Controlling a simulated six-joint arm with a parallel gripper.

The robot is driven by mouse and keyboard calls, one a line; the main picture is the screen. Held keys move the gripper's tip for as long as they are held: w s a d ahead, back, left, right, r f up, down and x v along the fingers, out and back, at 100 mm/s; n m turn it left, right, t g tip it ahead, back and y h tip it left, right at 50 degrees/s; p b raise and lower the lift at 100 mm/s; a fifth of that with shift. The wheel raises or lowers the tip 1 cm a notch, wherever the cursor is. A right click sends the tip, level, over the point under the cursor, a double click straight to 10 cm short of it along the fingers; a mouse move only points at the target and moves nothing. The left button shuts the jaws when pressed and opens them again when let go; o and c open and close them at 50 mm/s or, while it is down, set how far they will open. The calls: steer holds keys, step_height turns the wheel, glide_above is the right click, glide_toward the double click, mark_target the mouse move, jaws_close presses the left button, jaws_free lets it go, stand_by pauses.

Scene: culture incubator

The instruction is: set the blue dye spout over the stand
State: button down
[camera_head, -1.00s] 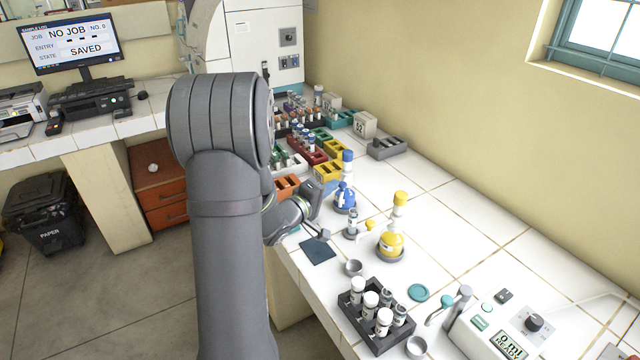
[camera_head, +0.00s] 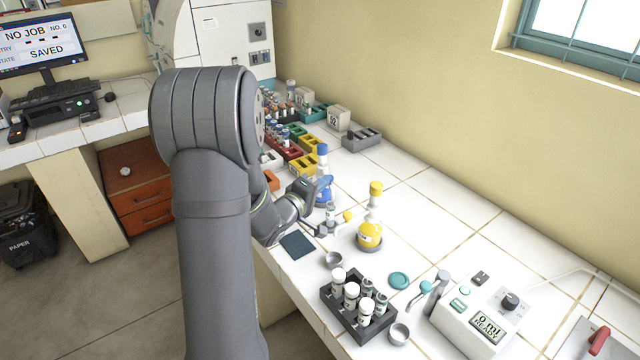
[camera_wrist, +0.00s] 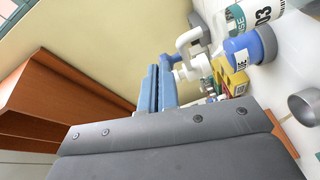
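The blue dye bottle (camera_head: 323,190) stands on the bench behind the yellow dye bottle (camera_head: 369,235). Its blue spout (camera_head: 325,181) faces the front side, near my arm. A small vial (camera_head: 330,212) stands upright just in front of it; its holder looks like the stand. My gripper (camera_head: 317,230) is low beside the blue bottle and the vial. Its two blue fingers (camera_wrist: 157,88) lie together with nothing visible between them. Whether they touch the spout is unclear.
A dark rack of vials (camera_head: 355,305), a metal cup (camera_head: 334,259) and a teal disc (camera_head: 399,280) are in front. A READY dispenser (camera_head: 475,320) stands at right. Coloured racks (camera_head: 300,150) crowd the back.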

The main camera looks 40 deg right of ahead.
steer(key=shift+s+d, duration=0.15)
steer(key=shift+s, duration=0.1)
steer(key=s+a+r, duration=0.1)
steer(key=s+a, duration=0.6)
steer(key=a, duration=0.1)
steer(key=shift+s+a+r, duration=0.15)
steer(key=shift+s+a, duration=0.15)
steer(key=shift+w, duration=0.15)
steer(key=w+d+f, duration=0.1)
steer(key=w+d, duration=0.6)
steer(key=d, duration=0.1)
steer(key=shift+w, duration=0.35)
